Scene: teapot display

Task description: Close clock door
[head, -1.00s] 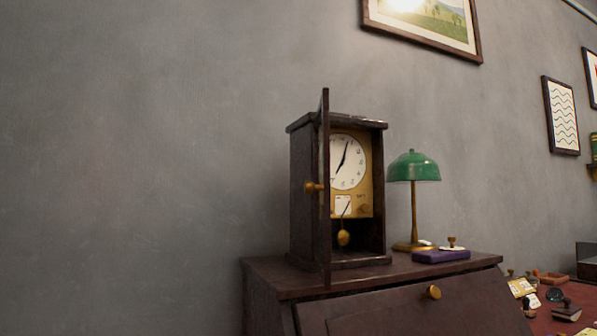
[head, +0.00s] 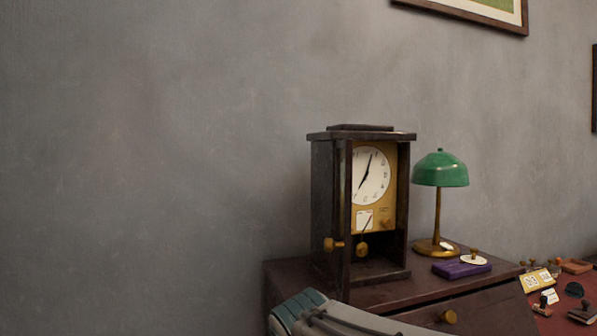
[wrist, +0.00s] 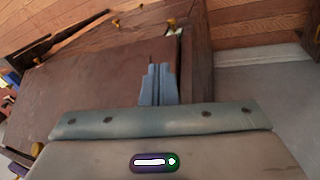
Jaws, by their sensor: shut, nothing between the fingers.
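The clock (head: 322,190) is a dark wooden case with a white dial and a brass pendulum, standing on the desk in the head view. Its door (head: 345,215) stands open at the left of the opening, seen almost edge-on, with a brass knob (head: 333,244) on its left face. The dial and pendulum are exposed. My gripper shows in the wrist view (wrist: 159,70) with its blue-grey fingers together and empty, over a brown wooden surface. In the head view, a grey and teal part of my arm or gripper is low in front of the desk; the fingertips are not clear there.
A green lamp (head: 440,170) and a purple pad (head: 462,269) stand right of the clock on the dark desk (head: 290,272). A brass knob (head: 447,316) projects from the desk front. Several stamps and cards lie at far right. The wall left of the clock is bare.

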